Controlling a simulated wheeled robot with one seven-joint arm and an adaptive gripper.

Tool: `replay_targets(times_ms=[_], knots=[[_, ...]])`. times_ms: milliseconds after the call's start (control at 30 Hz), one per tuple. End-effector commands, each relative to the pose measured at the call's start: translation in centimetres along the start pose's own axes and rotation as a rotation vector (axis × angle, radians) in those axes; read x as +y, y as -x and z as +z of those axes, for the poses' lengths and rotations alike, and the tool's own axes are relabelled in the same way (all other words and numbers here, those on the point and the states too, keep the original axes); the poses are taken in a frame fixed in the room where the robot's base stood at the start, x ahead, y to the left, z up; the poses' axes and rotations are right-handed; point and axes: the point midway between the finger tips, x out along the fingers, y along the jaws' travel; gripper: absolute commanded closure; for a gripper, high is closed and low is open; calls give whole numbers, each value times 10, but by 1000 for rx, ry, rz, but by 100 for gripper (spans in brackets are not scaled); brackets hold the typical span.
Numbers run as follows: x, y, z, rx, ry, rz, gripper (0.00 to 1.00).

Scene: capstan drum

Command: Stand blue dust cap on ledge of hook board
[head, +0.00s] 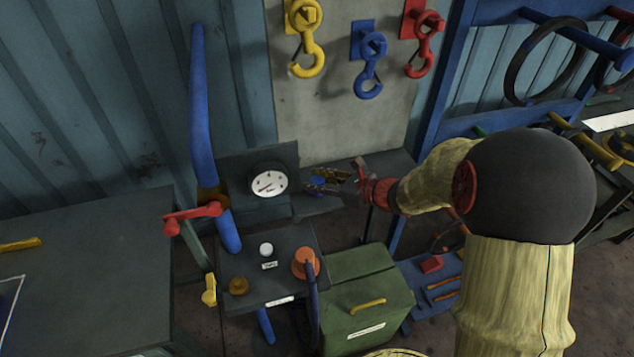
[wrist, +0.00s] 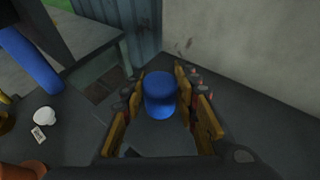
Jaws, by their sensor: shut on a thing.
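The blue dust cap (wrist: 160,94) is between the fingers of my gripper (wrist: 158,100), which is shut on it. In the head view only a small blue part of the cap (head: 318,182) shows among the fingers of my gripper (head: 328,180). The hook board (head: 340,115) is a pale panel with yellow, blue and red hooks. Its dark ledge (head: 388,163) runs along the foot of the panel and shows in the wrist view (wrist: 250,112) on the right. My gripper is at the ledge's left part. I cannot tell whether the cap touches the ledge.
A white dial gauge (head: 269,183) stands just left of my gripper. A blue pipe (head: 204,110) and a red lever (head: 193,216) are farther left. A panel with a white knob (head: 266,249) and an orange fitting (head: 305,263) is in front. A green box (head: 362,293) stands below.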

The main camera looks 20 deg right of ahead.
Motion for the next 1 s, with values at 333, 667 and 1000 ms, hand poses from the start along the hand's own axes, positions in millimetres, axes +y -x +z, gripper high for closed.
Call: replay_targets(times_ms=[333, 667, 1000], knots=[[0, -1, -3, 0, 0, 0, 57], [0, -1, -3, 0, 0, 0, 52], [-1, 30, 2, 1, -1, -3, 52]])
